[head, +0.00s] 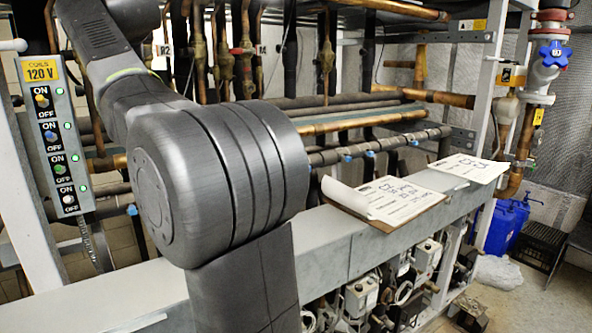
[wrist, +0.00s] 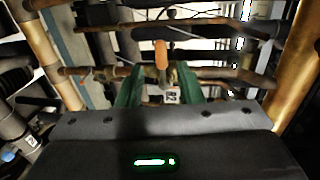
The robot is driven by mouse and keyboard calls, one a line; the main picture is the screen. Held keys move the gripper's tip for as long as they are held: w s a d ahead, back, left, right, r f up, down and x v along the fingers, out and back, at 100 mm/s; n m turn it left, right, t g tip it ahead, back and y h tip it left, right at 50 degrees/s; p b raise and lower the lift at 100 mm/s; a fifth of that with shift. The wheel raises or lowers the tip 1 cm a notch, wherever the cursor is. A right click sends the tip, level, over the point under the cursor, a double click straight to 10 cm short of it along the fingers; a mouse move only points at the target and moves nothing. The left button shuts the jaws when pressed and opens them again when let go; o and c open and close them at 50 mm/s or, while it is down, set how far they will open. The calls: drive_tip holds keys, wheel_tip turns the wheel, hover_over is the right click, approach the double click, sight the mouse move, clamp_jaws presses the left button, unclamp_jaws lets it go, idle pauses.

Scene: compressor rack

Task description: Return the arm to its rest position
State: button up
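My gripper (wrist: 159,86) shows in the wrist view, with two green fingers standing apart and nothing held between them. Beyond the gap are an orange upright piece (wrist: 161,54) and a small white numbered tag (wrist: 171,96); they look apart from the fingers. In the head view my arm is raised and bent across the left and centre, in front of the rack pipes. My gripper is out of sight there.
Copper pipes (wrist: 294,70) run close on both sides in the wrist view. In the head view, a switch box (head: 55,135) stands left, a clipboard (head: 385,199) lies on the grey beam (head: 345,243), and a blue-handled valve (head: 553,54) and blue jug (head: 507,226) are right.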

drive_tip(key=p+x, duration=0.2)
drive_tip(key=x, duration=0.5)
drive_tip(key=shift+w+a+r+p, duration=0.1)
drive_tip(key=shift+w+p, duration=0.1)
drive_tip(key=shift+p, duration=0.1)
drive_tip(key=shift+w+a+f+n, duration=0.1)
drive_tip(key=shift+w+f+n, duration=0.1)
drive_tip(key=shift+f+n, duration=0.1)
drive_tip(key=shift+f, duration=0.15)
drive_tip(key=shift+s+n, duration=0.3)
drive_tip(key=shift+n, duration=0.3)
drive_tip(key=shift+w+f, duration=0.15)
